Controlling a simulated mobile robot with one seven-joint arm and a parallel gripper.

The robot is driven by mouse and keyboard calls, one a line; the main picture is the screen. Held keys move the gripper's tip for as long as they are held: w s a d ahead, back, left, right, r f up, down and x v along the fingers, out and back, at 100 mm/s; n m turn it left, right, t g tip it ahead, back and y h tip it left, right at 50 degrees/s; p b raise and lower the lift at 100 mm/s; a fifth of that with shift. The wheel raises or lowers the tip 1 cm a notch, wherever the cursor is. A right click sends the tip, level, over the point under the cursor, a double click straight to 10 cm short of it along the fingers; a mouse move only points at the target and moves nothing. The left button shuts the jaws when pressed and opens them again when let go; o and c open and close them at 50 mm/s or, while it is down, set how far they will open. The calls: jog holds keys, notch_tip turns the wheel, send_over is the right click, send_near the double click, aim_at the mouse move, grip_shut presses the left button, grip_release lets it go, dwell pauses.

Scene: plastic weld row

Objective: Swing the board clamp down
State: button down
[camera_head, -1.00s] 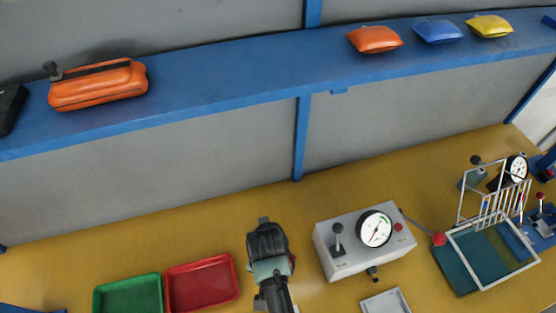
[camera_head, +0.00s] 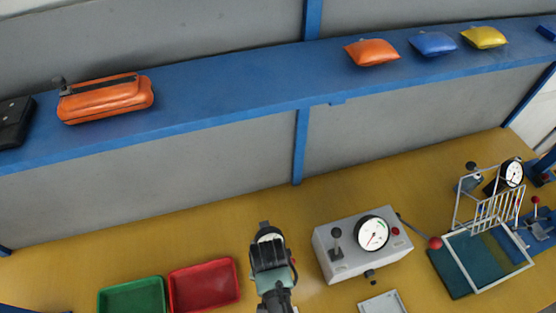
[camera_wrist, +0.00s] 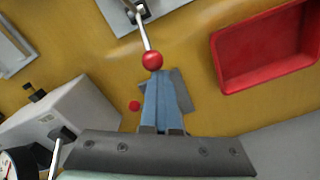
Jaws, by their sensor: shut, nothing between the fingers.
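A bare metal lever with a red ball knob (camera_wrist: 152,61) rises from a pale grey base plate (camera_wrist: 170,8) at the top of the wrist view; it looks like the board clamp's handle. The lever stands away from the plate, but its exact angle is hard to tell. My gripper (camera_wrist: 156,76) is shut and empty, its blue-grey fingers pointing at the knob. The tips overlap the knob's lower edge in the picture; I cannot tell whether they touch. In the head view my gripper (camera_head: 268,242) is seen from behind, and the arm hides the lever.
A red tray (camera_head: 203,286) and a green tray (camera_head: 132,296) lie left of my arm. A grey gauge box (camera_head: 335,272) stands to its right, with a small grey tray (camera_head: 382,303) in front. A white hinged frame (camera_head: 492,283) stands farther right. A blue shelf (camera_head: 210,100) crosses behind.

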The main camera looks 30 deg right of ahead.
jog(key=shift+s+a+f, duration=0.3)
jog(key=shift+s+f, duration=0.05)
jog(key=shift+s, duration=0.3)
jog(key=shift+s+a+p, duration=0.15)
jog(key=shift+s+p, duration=0.2)
jog(key=shift+s, duration=0.2)
jog(key=shift+s+a+p, duration=0.15)
jog(key=shift+s+p, duration=0.2)
jog(key=shift+s, duration=0.15)
jog(key=shift+w+d+r, duration=0.1)
jog(key=shift+w, duration=0.25)
jog(key=shift+w+d, duration=0.2)
jog(key=shift+w, duration=0.4)
notch_tip(320, 180, up, 7)
jog(key=p, duration=0.7)
